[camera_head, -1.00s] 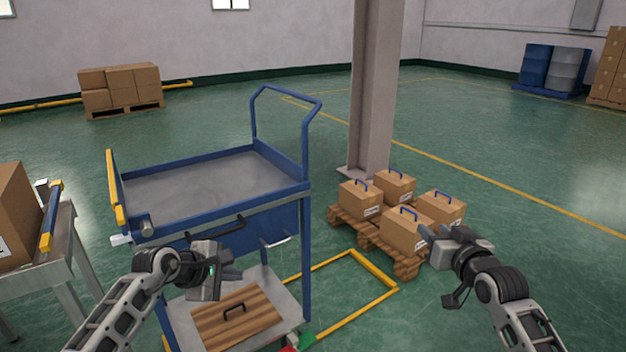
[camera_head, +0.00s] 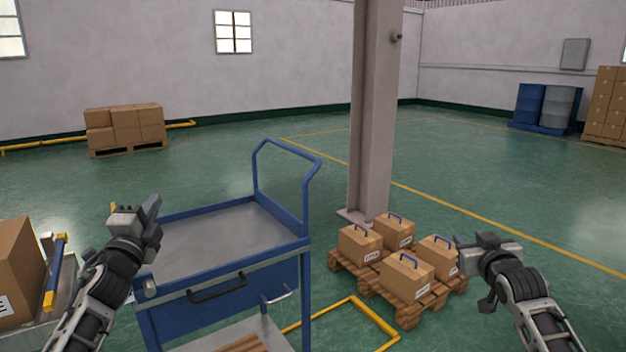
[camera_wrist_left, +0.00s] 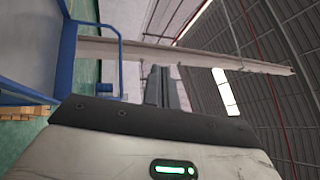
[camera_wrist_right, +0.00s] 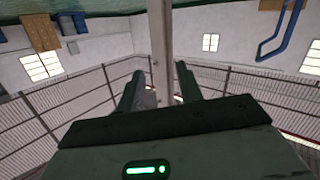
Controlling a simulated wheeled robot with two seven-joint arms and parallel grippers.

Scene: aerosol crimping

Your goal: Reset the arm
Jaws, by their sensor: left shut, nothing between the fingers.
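My left gripper (camera_head: 152,212) is raised beside the left side of the blue cart (camera_head: 225,262), pointing up and away. In the left wrist view its fingers (camera_wrist_left: 159,85) are together with nothing between them. My right gripper (camera_head: 464,243) is in the air at the right, in front of the pallet of boxes. In the right wrist view its two fingers (camera_wrist_right: 160,88) stand apart, with nothing held between them. The cart also shows at the left of the left wrist view (camera_wrist_left: 75,55).
A wooden pallet (camera_head: 408,312) with several handled cardboard boxes stands right of the cart. A grey column (camera_head: 372,120) rises behind it. A side table with a large box (camera_head: 18,270) stands at the left.

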